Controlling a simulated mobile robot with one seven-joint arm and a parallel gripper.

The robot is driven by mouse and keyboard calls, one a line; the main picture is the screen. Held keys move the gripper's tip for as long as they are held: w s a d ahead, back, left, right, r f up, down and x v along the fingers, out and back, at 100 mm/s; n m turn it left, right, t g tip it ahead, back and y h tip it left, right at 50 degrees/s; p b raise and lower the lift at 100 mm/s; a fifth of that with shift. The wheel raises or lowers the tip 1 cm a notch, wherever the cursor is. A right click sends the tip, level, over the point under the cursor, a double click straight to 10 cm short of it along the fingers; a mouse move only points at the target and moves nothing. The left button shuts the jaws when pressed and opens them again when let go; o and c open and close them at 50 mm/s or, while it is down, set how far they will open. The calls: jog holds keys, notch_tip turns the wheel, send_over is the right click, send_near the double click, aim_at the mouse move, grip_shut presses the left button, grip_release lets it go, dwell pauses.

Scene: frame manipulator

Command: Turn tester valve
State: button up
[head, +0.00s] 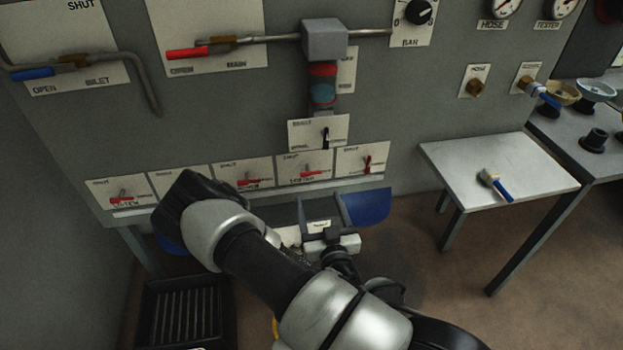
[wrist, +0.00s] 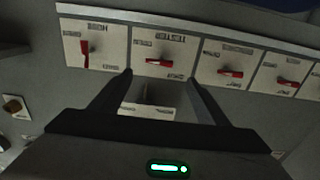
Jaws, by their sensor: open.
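A row of small white valve plates with red levers runs along the lower panel. My gripper (head: 320,206) is open and empty below the row. In the wrist view its fingertips (wrist: 159,78) reach toward the flat lever's plate, with no visible contact.
A plate with a black lever (head: 326,138) sits above the row. Larger red (head: 187,53) and blue (head: 32,73) handles are higher up. A small table (head: 500,160) at right carries a blue-handled fitting (head: 495,184). A dark crate (head: 185,315) lies on the floor.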

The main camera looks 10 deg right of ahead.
aim_at(311, 175)
jog(key=w+b, duration=0.1)
jog(key=w, duration=0.9)
jog(key=shift+w, duration=0.2)
jog(key=c, duration=1)
